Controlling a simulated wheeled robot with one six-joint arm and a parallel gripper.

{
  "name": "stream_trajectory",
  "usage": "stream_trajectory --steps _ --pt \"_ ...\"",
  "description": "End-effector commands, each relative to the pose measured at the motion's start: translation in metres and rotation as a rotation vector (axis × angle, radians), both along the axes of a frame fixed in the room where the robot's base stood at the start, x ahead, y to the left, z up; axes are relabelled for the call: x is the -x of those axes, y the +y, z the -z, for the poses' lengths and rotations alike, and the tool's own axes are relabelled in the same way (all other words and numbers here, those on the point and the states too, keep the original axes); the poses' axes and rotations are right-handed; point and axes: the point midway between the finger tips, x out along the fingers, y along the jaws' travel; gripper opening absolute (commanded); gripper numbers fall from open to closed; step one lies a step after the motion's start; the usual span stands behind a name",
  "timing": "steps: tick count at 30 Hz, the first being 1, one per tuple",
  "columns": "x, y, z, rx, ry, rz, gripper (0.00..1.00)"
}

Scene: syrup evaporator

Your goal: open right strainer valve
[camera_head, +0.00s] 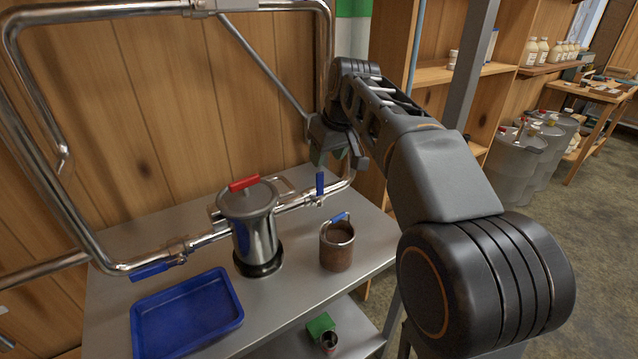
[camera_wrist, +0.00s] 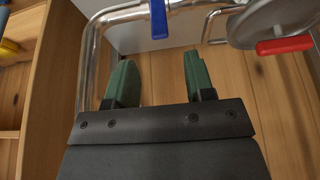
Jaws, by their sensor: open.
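The right strainer valve has a blue lever (camera_head: 320,184) on the steel pipe to the right of the strainer (camera_head: 254,232). The lever stands upright, across the pipe. In the wrist view the lever (camera_wrist: 158,18) shows at the top, just beyond and between my fingertips. My gripper (camera_head: 338,160) is open and empty, close above the lever. Its green fingers also show apart in the wrist view (camera_wrist: 157,68), with nothing between them. The left valve's blue lever (camera_head: 150,271) lies along the pipe. The strainer lid has a red handle (camera_head: 244,183).
A blue tray (camera_head: 187,312) and a rusty brown cup with a blue handle (camera_head: 337,247) stand on the steel table (camera_head: 290,262). A vertical pipe (camera_wrist: 88,65) runs left of my fingers in the wrist view. Wooden shelves (camera_head: 430,75) stand to the right.

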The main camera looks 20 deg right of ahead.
Motion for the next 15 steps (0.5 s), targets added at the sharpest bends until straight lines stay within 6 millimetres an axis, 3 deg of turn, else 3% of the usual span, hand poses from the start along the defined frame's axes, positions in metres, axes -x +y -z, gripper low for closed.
stream_trajectory --steps 6,15 --pt "-0.015 0.005 0.042 0.0 0.003 0.001 0.49" --pt "-0.03 0.01 0.079 0.0 0.001 0.001 0.49"
